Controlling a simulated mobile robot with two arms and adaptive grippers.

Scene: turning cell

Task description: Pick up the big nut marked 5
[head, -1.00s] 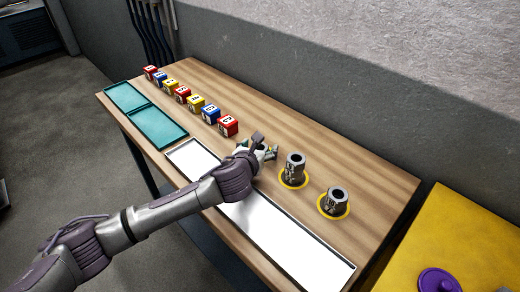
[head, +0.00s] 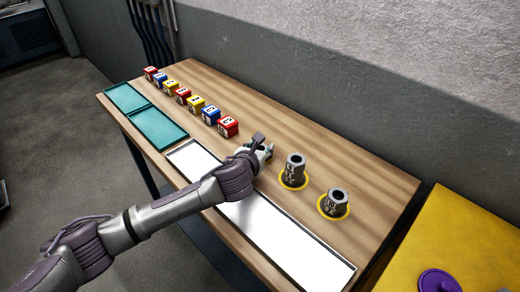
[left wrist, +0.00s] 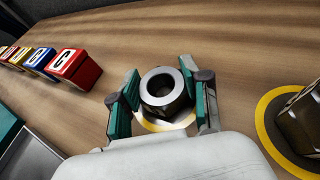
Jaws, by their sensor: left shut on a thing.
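My left gripper (left wrist: 162,100) is shut on a grey metal nut (left wrist: 162,84), with one teal-padded finger on each side of it. The nut stands upright over a yellow ring (left wrist: 160,126) on the table; no marking on it can be read. In the head view the left gripper (head: 264,153) largely hides this nut. A second nut (head: 294,167) stands on a yellow ring to its right, and a third nut (head: 336,198) stands on another ring further right. Their markings are too small to read for sure. My right gripper does not show.
A row of lettered blocks (head: 195,105) in red, blue and yellow runs along the table to the left. Teal trays (head: 158,127) and a long white tray (head: 290,240) lie along the near edge. A yellow surface (head: 450,240) with a purple round piece is at the right.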

